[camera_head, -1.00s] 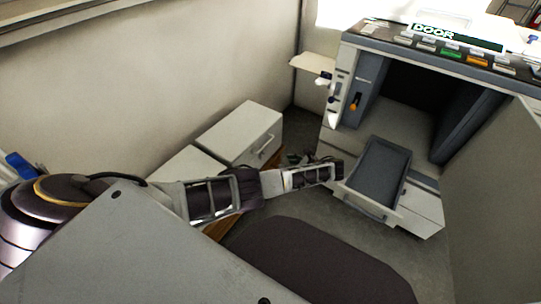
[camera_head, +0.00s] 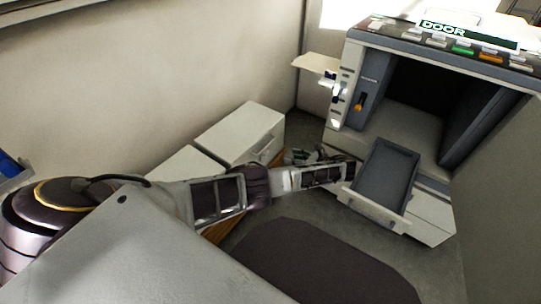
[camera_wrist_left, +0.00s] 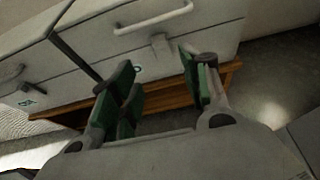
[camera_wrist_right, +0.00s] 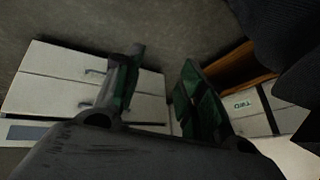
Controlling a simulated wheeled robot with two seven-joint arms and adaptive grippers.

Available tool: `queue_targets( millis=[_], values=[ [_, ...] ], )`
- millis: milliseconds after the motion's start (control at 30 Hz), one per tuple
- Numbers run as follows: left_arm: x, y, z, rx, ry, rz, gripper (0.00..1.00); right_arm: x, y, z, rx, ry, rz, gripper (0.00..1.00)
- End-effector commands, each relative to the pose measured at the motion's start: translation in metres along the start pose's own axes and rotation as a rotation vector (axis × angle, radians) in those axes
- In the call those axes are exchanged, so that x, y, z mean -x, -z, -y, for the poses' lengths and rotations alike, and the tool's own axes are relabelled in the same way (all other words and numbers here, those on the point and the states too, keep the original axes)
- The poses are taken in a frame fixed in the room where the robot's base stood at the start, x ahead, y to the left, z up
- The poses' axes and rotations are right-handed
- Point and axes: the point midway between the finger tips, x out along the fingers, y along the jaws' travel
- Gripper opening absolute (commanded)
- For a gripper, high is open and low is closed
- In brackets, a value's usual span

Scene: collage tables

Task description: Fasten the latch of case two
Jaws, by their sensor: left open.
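Two pale cases stand side by side at the back wall in the head view, a farther one (camera_head: 240,133) and a nearer one (camera_head: 180,162). My left gripper (camera_head: 304,157) is in front of the farther case, small and dark. In the left wrist view my left gripper (camera_wrist_left: 162,88) is open and empty, facing a case front with a bar handle (camera_wrist_left: 153,20). A small latch-like tab (camera_wrist_left: 160,46) hangs below the handle; its state is unclear. The label there is partly hidden. A case labelled TWO (camera_wrist_right: 262,98) shows in the right wrist view. My right gripper (camera_wrist_right: 160,82) is open and empty there.
The cases rest on a wooden stand (camera_wrist_left: 165,98). A grey cabinet (camera_head: 362,98) with a pulled-out drawer tray (camera_head: 385,177) stands to the right, close to my left arm. Pale drawers (camera_wrist_right: 60,85) show in the right wrist view.

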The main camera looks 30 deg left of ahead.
Motion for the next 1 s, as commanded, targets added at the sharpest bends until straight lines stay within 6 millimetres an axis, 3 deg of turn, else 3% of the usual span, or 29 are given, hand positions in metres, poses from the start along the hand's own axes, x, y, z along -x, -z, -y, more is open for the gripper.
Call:
queue_targets(
  millis=[367,1000],
  values=[
    [-0.025,0.001,-0.001,0.0,-0.002,0.002,0.46,-0.011,-0.005,-0.001,-0.011,0.009,-0.019,0.4],
    [-0.107,0.002,-0.001,0.0,-0.002,0.001,0.46,-0.047,-0.026,-0.003,-0.042,0.04,-0.08,0.4]
  ],
)
